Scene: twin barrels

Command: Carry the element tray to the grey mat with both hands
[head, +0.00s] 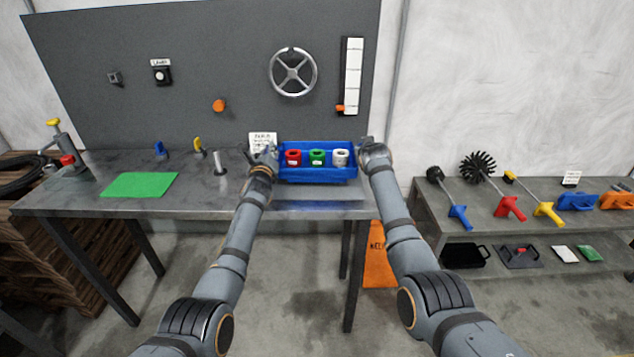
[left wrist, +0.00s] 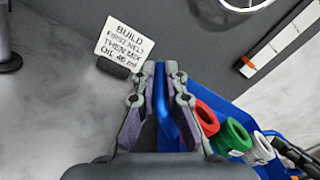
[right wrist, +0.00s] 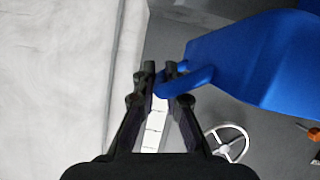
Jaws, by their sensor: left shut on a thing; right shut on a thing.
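The blue element tray (head: 318,178) is at the right part of the workbench in the head view, with red (head: 293,158), green (head: 317,157) and white (head: 341,157) ring-shaped elements standing in it. My left gripper (head: 267,157) is shut on the tray's left end; its fingers pinch a blue edge in the left wrist view (left wrist: 161,95). My right gripper (head: 369,148) is shut on the right end; its fingers close on a blue handle in the right wrist view (right wrist: 160,85). A lighter grey patch, seemingly the grey mat (head: 345,191), shows below the tray, partly hidden. I cannot tell the gap beneath the tray.
A sign card (head: 262,141) stands just behind my left gripper. A metal post (head: 219,163) and a green mat (head: 140,184) are further left on the bench. A handwheel (head: 292,72) is on the panel behind. A shelf with brushes (head: 478,166) stands right.

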